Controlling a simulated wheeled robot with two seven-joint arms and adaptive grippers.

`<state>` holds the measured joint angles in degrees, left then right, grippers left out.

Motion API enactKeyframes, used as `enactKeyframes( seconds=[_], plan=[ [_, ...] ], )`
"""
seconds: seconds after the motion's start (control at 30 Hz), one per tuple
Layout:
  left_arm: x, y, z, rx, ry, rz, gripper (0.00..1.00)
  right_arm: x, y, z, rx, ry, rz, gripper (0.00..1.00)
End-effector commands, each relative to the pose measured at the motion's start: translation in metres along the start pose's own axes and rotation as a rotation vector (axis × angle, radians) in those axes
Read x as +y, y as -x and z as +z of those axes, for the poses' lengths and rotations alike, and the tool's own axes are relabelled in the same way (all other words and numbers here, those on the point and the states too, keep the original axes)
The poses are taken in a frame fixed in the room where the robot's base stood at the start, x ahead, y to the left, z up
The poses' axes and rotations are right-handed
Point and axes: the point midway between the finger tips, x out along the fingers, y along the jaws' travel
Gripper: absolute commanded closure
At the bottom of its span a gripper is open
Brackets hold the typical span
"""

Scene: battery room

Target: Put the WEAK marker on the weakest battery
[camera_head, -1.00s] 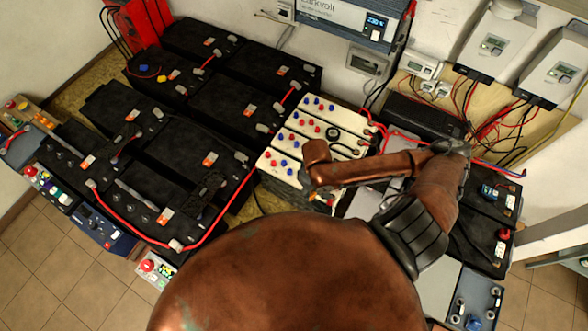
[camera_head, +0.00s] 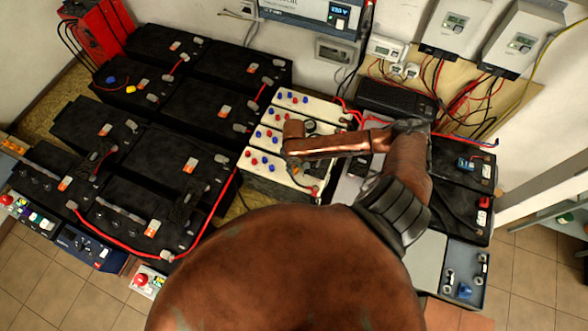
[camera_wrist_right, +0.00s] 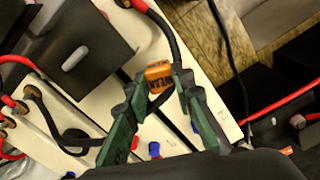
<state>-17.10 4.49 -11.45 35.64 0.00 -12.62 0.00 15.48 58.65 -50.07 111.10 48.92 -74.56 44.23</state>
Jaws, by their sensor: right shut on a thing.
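My right gripper (camera_wrist_right: 158,78) is shut on a small orange marker (camera_wrist_right: 158,72) with dark lettering, partly hidden by the fingertips. The marker is over the white batteries, close to a black cable; I cannot tell whether it touches anything. In the head view, the white batteries (camera_head: 262,134) with red and blue caps lie under my right wrist, and the marker cannot be made out. Several black batteries (camera_head: 205,108) stand to their left, with orange-and-white labels on them. Which battery is weakest cannot be read. My left gripper is not in view.
Red cables (camera_head: 222,205) run across the batteries. A charger with a lit display (camera_head: 339,12) hangs on the wall behind. A black box (camera_head: 397,98) stands right of the white batteries. Tiled floor (camera_head: 70,295) is free at the lower left.

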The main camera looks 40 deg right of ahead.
Motion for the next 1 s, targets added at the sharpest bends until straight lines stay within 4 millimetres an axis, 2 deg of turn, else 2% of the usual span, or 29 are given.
enactKeyframes(
  seconds=[0.17,0.3,0.4,0.77,0.8,1.0],
  plan=[
    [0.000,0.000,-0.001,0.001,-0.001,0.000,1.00,0.005,-0.011,-0.008,0.001,-0.002,0.000,0.94],
    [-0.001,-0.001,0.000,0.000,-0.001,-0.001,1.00,0.005,-0.032,-0.007,-0.001,-0.001,-0.001,0.94],
    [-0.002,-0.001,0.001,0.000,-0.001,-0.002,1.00,0.006,-0.039,-0.007,0.000,-0.001,0.001,0.94],
    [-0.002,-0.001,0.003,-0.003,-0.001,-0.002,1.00,0.005,-0.043,-0.007,0.000,0.000,0.000,0.94],
    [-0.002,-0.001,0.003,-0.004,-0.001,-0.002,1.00,0.005,-0.043,-0.007,0.001,0.000,0.001,0.76],
    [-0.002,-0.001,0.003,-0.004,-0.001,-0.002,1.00,0.006,-0.043,-0.007,0.001,0.000,0.001,0.62]
  ],
)
